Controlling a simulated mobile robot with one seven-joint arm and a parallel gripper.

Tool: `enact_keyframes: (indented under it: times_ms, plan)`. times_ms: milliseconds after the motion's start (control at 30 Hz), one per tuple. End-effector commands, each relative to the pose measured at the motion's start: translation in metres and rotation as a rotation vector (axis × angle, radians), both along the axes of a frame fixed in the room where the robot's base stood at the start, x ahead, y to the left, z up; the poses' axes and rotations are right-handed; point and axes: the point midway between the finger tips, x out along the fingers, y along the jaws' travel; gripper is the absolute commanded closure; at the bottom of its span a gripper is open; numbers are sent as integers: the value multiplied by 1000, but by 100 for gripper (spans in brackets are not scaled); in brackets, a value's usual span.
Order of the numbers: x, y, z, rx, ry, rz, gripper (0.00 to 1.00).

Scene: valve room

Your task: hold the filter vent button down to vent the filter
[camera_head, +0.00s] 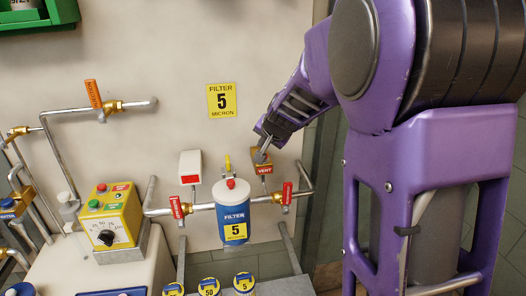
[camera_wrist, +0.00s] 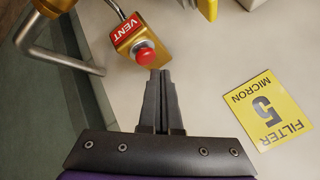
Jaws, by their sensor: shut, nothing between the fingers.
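The vent button is a red round button (camera_wrist: 145,53) on a brass block with a red VENT label (camera_wrist: 127,29) in the wrist view. In the head view the VENT block (camera_head: 263,169) is on the wall, up and right of the blue filter housing (camera_head: 234,208). My gripper (camera_wrist: 160,74) is shut and empty, its fingertips just below the red button in the wrist view. I cannot tell whether they touch it. In the head view my gripper (camera_head: 264,150) is just above the VENT block, and the button is hidden there.
A yellow FILTER 5 MICRON sign (camera_head: 221,100) is on the wall above. Red-handled valves (camera_head: 287,194) flank the housing on the pipe. A white box with a red panel (camera_head: 190,167) hangs left. A yellow control box (camera_head: 110,217) stands farther left. The wall around the sign is clear.

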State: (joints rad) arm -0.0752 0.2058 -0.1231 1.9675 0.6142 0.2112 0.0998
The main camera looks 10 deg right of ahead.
Motion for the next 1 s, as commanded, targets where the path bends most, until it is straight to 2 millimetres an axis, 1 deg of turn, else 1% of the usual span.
enact_keyframes:
  times_ms: [333,467,800,900,1000]
  plan:
    - [0,0,3,-1,0,1,100]
    - [0,0,13,-1,-1,1,100]
    - [0,0,48,-1,-1,1,100]
    - [0,0,52,0,0,0,100]
    - [0,0,50,-1,0,1,100]
